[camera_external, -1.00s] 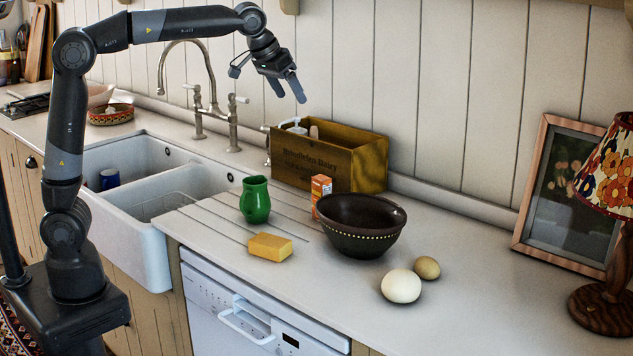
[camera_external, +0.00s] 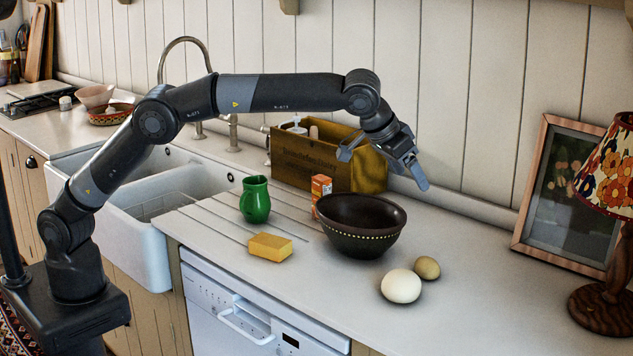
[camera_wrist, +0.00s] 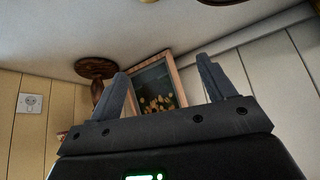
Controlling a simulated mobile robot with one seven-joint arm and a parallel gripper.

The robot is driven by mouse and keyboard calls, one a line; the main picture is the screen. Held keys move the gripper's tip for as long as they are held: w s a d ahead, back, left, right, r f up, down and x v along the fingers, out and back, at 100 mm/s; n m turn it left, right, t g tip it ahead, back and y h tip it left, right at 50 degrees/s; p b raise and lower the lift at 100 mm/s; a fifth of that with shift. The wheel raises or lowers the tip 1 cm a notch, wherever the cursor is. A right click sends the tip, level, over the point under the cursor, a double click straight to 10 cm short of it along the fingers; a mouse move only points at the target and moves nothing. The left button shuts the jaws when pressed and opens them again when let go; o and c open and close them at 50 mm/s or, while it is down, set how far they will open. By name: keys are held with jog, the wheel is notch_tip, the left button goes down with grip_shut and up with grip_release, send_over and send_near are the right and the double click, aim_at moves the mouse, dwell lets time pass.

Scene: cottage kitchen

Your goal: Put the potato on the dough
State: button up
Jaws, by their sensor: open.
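The potato (camera_external: 427,268) is a small tan-brown lump on the white counter in the external view. The dough (camera_external: 401,286) is a larger, pale round ball just in front of it and to its left; I cannot tell if they touch. My gripper (camera_external: 383,170) is open and empty, raised above the counter over the dark bowl, behind and above the potato. In the wrist view both fingers of my gripper (camera_wrist: 165,90) are spread with nothing between them. A small tan patch at that view's top edge may be the potato; the dough is not clear there.
A dark brown bowl (camera_external: 362,225) stands behind and left of the dough. An orange carton (camera_external: 321,186), green jug (camera_external: 255,200), yellow sponge (camera_external: 270,247) and wooden box (camera_external: 330,160) are farther left. A lamp (camera_external: 606,210) and picture frame (camera_external: 560,195) stand right; counter between is clear.

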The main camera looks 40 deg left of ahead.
send_near(424, 259)
jog(key=x, duration=0.4)
jog(key=shift+s+f, duration=0.15)
jog(key=shift+f, duration=0.1)
jog(key=shift+x, duration=3.05)
jog(key=shift+d+r, duration=0.1)
jog(key=shift+d, duration=0.05)
jog(key=shift+c, duration=0.2)
jog(key=c, duration=0.7)
jog(key=shift+c, duration=0.6)
jog(key=shift+r, duration=0.1)
